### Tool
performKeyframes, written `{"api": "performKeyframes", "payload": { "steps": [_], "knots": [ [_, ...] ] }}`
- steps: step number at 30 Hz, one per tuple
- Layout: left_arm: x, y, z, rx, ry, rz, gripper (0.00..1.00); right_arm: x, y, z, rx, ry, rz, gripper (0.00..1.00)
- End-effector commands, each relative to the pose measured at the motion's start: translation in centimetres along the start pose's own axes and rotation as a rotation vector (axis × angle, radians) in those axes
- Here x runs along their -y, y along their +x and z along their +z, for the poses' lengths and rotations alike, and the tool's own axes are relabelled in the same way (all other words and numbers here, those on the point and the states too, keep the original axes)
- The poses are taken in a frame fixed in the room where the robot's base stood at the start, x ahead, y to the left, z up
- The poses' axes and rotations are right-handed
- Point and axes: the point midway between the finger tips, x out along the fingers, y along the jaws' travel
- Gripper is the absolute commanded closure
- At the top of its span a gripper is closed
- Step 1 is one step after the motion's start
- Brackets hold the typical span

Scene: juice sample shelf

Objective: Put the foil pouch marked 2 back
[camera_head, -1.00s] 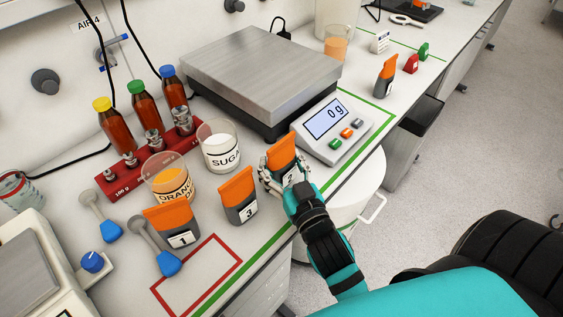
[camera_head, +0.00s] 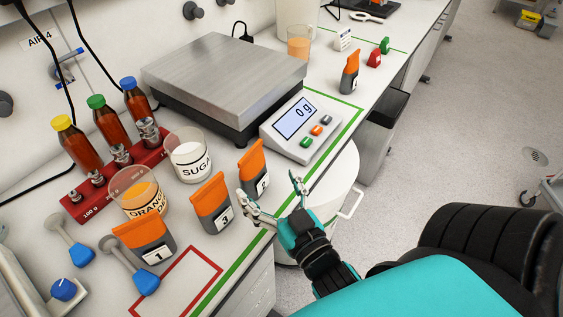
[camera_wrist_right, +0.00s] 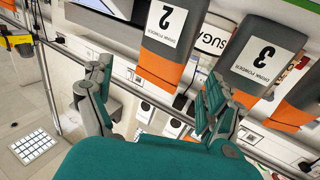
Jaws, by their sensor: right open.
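The foil pouch marked 2 (camera_head: 252,160), grey with an orange top, stands upright on the bench in front of the scale. It also shows in the right wrist view (camera_wrist_right: 172,42), its label facing the camera. My right gripper (camera_head: 268,188) is open and empty, just on the near side of the pouch, with its fingers spread and apart from it. The gripper's fingers (camera_wrist_right: 155,82) also show in the wrist view with nothing between them. Pouch 3 (camera_head: 211,206) stands to the left of pouch 2, and pouch 1 (camera_head: 144,243) farther left. My left gripper is not in view.
The scale (camera_head: 225,75) reads 0 g on its display (camera_head: 295,118). Sugar (camera_head: 189,157) and orange (camera_head: 137,195) beakers and a red weight rack (camera_head: 85,208) stand behind the pouches. A red-outlined area (camera_head: 178,285) is empty. Another pouch (camera_head: 349,75) stands far right.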

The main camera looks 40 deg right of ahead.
Motion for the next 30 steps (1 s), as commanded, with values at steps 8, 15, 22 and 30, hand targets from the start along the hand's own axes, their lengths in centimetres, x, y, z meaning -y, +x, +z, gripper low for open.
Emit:
{"api": "performKeyframes", "payload": {
  "steps": [8,15,22,30],
  "knots": [
    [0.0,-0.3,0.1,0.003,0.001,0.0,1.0,0.0,-3.8,-0.1,0.003,0.0,0.002,0.11],
    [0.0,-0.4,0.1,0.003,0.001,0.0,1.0,0.0,-4.6,-0.1,-0.001,-0.001,0.001,0.11],
    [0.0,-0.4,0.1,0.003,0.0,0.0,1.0,0.0,-4.6,-0.1,-0.001,-0.001,0.001,0.11],
    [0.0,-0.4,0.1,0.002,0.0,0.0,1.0,0.0,-4.6,-0.1,-0.001,-0.001,0.0,0.11]
  ]
}}
